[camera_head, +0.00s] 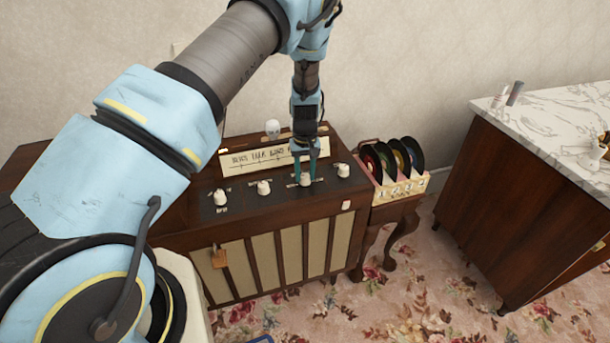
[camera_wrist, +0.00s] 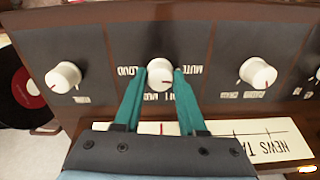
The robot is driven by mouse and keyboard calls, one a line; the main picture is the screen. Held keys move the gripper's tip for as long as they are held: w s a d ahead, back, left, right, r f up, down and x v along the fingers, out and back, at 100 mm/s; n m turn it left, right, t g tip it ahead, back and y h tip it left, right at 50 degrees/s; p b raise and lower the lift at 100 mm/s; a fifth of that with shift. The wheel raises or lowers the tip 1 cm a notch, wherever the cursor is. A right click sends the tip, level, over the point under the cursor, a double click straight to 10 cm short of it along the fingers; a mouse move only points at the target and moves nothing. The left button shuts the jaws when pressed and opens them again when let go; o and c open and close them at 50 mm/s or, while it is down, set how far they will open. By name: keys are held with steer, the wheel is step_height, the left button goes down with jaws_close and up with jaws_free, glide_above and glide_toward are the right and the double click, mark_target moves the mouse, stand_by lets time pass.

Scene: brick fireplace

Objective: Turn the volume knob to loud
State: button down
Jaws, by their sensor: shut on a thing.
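The volume knob (camera_wrist: 161,74) is a round white knob on the radio's dark control panel, between the upside-down labels LOUD on the left and MUTE on the right in the wrist view. In the head view the knob (camera_head: 305,180) is in the row on top of the wooden radio cabinet (camera_head: 325,208). My gripper (camera_wrist: 160,75) has its two teal fingers on either side of the knob, shut on it. In the head view my gripper (camera_head: 305,172) points down onto it. I cannot tell clearly where the knob's pointer mark faces.
Other white knobs stand on both sides, one (camera_wrist: 63,76) left and one (camera_wrist: 257,74) right in the wrist view. The tuning scale (camera_head: 262,158) lies behind the row. A record rack (camera_head: 400,187) stands right of the radio, and a marble-topped cabinet (camera_head: 548,110) stands farther right.

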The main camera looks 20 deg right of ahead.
steer(key=m+b, duration=0.3)
steer(key=m, duration=0.1)
steer(key=shift+f, duration=0.1)
steer(key=m+b, duration=0.2)
steer(key=m, duration=0.2)
steer(key=shift+m, duration=0.4)
steer(key=m+b, duration=0.1)
steer(key=m, duration=0.2)
steer(key=shift+m, duration=0.3)
steer(key=m+b, duration=0.1)
steer(key=m, duration=0.3)
steer(key=shift+m, duration=0.3)
steer(key=m, duration=0.4)
steer(key=m+p, duration=0.1)
steer(key=m, duration=0.4)
steer(key=shift+r, duration=0.2)
steer(key=m+p, duration=0.1)
steer(key=m, duration=0.3)
steer(key=shift+m+p, duration=0.7)
steer(key=shift+m, duration=1.5)
